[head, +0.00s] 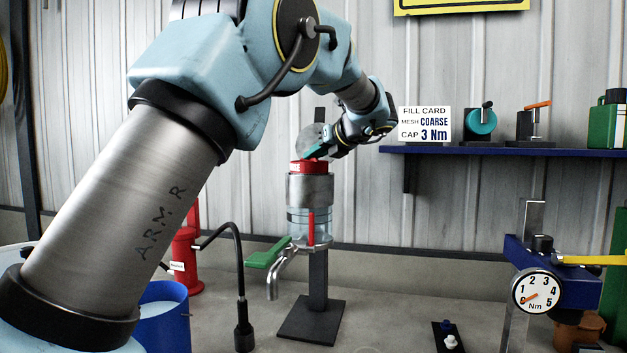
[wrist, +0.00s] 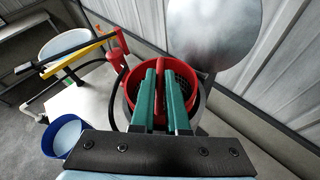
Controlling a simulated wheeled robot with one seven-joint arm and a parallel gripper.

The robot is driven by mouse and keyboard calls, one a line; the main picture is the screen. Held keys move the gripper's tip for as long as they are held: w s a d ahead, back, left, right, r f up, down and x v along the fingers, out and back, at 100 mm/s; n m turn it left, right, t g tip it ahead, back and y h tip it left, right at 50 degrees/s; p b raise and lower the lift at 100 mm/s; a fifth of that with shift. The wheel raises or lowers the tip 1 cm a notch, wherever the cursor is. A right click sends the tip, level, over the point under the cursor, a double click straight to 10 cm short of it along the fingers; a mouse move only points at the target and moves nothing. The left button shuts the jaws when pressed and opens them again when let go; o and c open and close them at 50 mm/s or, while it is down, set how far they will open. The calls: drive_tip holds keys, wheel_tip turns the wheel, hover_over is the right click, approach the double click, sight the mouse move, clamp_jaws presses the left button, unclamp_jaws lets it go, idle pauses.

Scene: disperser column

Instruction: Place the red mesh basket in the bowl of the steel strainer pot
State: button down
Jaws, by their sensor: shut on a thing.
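The red mesh basket (head: 308,167) is at the mouth of the steel strainer pot (head: 310,190). Its red upper band shows above the pot's rim in the head view; whether it rests on anything inside is hidden. In the wrist view the round basket (wrist: 190,76) lies within the pot's grey rim (wrist: 197,112). My gripper (head: 318,151) comes down from the upper right. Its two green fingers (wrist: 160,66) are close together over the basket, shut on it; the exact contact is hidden. The pot's round steel lid (wrist: 222,32) stands open behind.
The pot tops a clear cylinder (head: 297,222) with a spout (head: 275,280) on a black stand (head: 311,318). A dark bent hose (head: 240,270) stands left of it, near a blue bucket (head: 165,315). A torque dial (head: 537,292) is at right. A shelf (head: 490,150) runs along the wall.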

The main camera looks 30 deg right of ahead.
sight(320, 169)
drive_tip(key=shift+f, duration=2.4)
drive_tip(key=c, duration=1.2)
unclamp_jaws()
drive_tip(key=shift+f, duration=0.1)
drive_tip(key=shift+s, duration=0.1)
drive_tip(key=b+v, duration=0.2)
drive_tip(key=v, duration=1)
